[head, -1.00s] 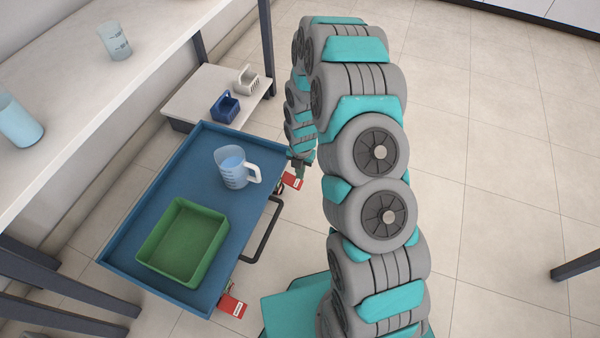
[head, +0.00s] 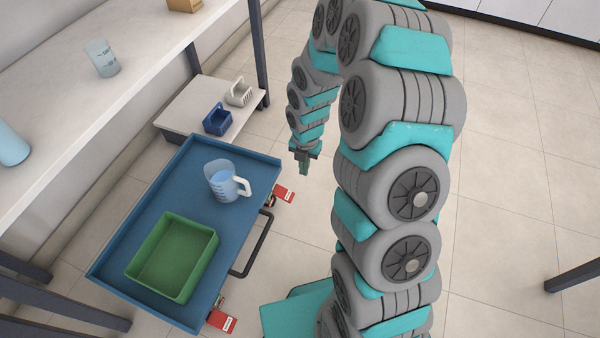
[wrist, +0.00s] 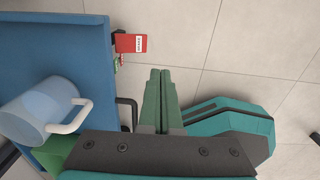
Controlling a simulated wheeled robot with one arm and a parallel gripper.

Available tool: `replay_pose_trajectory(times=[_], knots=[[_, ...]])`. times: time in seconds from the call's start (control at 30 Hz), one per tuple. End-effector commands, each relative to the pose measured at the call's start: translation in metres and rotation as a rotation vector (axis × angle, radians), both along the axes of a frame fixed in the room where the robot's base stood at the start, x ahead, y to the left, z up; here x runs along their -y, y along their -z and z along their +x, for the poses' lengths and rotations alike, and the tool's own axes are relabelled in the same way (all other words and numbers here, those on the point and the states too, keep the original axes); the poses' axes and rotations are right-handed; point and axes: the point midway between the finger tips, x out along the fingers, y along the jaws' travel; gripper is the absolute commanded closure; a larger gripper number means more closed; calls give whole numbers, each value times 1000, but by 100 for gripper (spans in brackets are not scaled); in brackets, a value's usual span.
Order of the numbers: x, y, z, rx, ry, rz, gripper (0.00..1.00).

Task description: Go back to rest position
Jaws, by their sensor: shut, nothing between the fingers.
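My gripper (head: 303,170) hangs in the air to the right of the blue cart, past its handle side, with the floor behind it in the head view. In the wrist view my gripper (wrist: 160,75) has its two green fingers together and nothing between them. A clear measuring jug (head: 224,182) with bluish liquid and a white handle stands on the blue cart (head: 150,198); the jug also shows in the wrist view (wrist: 38,105). My gripper is apart from the jug and the cart.
A green bin (head: 174,256) sits on the cart. Red tags (head: 283,194) and a black handle (head: 262,245) are on the cart's right side. A low shelf holds a blue caddy (head: 217,120) and a white caddy (head: 238,93). A white bench (head: 75,110) holds beakers.

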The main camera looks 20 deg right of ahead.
Motion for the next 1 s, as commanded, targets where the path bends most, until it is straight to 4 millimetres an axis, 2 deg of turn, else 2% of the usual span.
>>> replay_pose_trajectory(times=[0.2, 0.77, 0.87, 1.0], knots=[[3, -9, -3, -3, 1, 0, 100], [3, -11, -3, -2, 5, 0, 100], [3, -20, -6, -3, 50, -3, 100], [3, -54, -20, -11, 236, -12, 100]])
